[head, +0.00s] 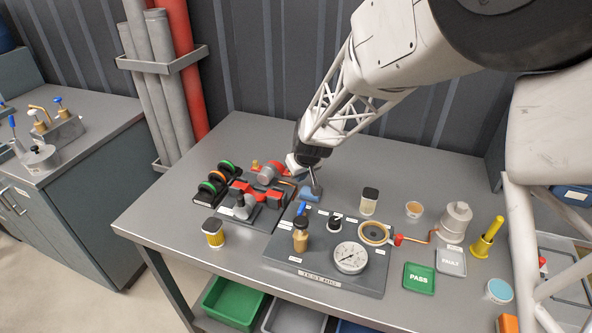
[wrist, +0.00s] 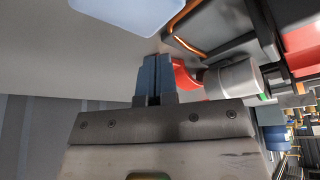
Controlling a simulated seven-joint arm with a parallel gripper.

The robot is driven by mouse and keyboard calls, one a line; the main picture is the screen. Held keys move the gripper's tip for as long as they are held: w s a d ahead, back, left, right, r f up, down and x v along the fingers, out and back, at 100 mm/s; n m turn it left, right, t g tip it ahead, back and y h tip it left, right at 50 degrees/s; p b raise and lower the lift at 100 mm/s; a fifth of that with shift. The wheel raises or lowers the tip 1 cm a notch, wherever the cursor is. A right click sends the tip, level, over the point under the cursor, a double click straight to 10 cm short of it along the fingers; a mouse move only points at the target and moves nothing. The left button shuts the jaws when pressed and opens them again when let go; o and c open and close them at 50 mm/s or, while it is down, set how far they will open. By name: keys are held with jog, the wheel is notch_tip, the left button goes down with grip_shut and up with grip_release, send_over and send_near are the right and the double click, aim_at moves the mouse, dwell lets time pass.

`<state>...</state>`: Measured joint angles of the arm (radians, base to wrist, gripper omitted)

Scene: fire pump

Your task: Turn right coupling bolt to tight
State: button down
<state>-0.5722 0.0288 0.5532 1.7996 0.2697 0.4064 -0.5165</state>
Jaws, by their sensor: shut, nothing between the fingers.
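The pump unit (head: 258,195) sits on a dark base at the middle left of the bench, with red, grey and black parts. My gripper (head: 315,186) points down just to its right, with the fingers shut and empty. In the wrist view the two blue-grey fingers (wrist: 153,78) are together, beside a red curved part (wrist: 184,76) and a grey cylinder (wrist: 232,80). I cannot tell whether the fingers touch the red part. The right coupling bolt cannot be made out in either view.
A test board with a gauge (head: 350,257) stands in front of the gripper. A white jar with a dark lid (head: 369,201) is to the right.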

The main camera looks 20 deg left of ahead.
jog(key=v, duration=1)
jog(key=shift+s, duration=0.2)
jog(key=c, duration=1.7)
grip_release()
jog(key=o, duration=0.3)
jog(key=shift+w+a+f+g+h, duration=0.3)
jog(key=shift+w+a+g, duration=0.1)
jog(key=shift+w+a, duration=0.25)
jog(key=shift+w+a+f+n+g+h, duration=0.25)
jog(key=shift+w+a+f+g+h, duration=0.35)
jog(key=shift+w+a+h, duration=0.65)
jog(key=shift+w+a+f+n+g+h, duration=0.25)
jog(key=shift+w+a+g+h, duration=0.7)
jog(key=shift+w+a, duration=0.55)
jog(key=shift+w+a+f+n+g+h, duration=0.2)
jog(key=shift+w+a+f+g+h, duration=0.4)
jog(key=shift+w+a+h, duration=0.75)
jog(key=shift+s+a+r+y, duration=0.1)
jog(key=shift+s+y, duration=0.15)
jog(key=shift+x, duration=3.8)
